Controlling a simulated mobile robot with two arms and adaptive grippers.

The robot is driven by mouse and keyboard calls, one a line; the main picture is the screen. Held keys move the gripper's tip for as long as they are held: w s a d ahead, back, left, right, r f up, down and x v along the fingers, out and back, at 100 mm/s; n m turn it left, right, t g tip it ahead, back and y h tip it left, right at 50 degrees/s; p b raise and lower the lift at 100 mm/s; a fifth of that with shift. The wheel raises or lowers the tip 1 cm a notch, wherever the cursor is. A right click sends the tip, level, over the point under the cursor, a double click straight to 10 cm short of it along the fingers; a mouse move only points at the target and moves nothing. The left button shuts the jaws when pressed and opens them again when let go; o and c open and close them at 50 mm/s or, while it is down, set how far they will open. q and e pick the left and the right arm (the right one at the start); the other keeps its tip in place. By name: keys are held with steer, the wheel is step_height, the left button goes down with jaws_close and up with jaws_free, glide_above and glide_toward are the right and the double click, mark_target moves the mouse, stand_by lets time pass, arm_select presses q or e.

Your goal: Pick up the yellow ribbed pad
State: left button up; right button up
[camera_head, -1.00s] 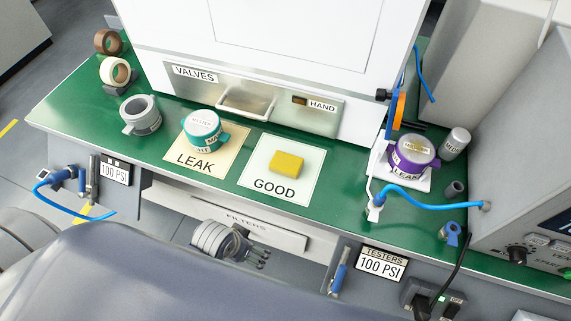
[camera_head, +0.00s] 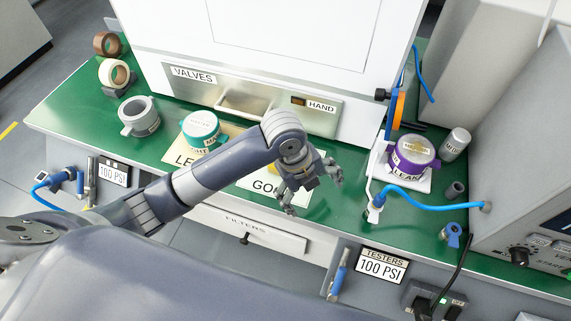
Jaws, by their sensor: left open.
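The yellow ribbed pad (camera_head: 271,171) is almost wholly hidden behind my left arm and gripper; only a small yellow sliver shows at the left of the wrist. It lies on the white GOOD card (camera_head: 255,183) on the green bench. My left gripper (camera_head: 312,192) is open above this card, its fingers spread toward the right and front. I cannot tell how high it is above the pad, and I see nothing held in it. My right gripper is not in view.
A teal-lidded valve (camera_head: 201,127) stands on the LEAK card (camera_head: 184,152), close behind my arm. A grey valve (camera_head: 139,115) stands farther left. A purple valve (camera_head: 411,155) and blue hose (camera_head: 415,202) are at right. The white cabinet (camera_head: 260,40) closes off the back.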

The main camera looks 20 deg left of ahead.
arm_select(q)
steer(key=w+a+r+m+g+y, duration=0.1)
steer(key=w+a+r+m+y, duration=0.2)
steer(key=w+a+r+m, duration=0.55)
steer(key=shift+m, duration=0.75)
steer(key=f, duration=0.8)
steer(key=a+f, duration=0.1)
steer(key=f, duration=0.3)
steer(key=shift+d, duration=0.1)
steer(key=c, duration=1.1)
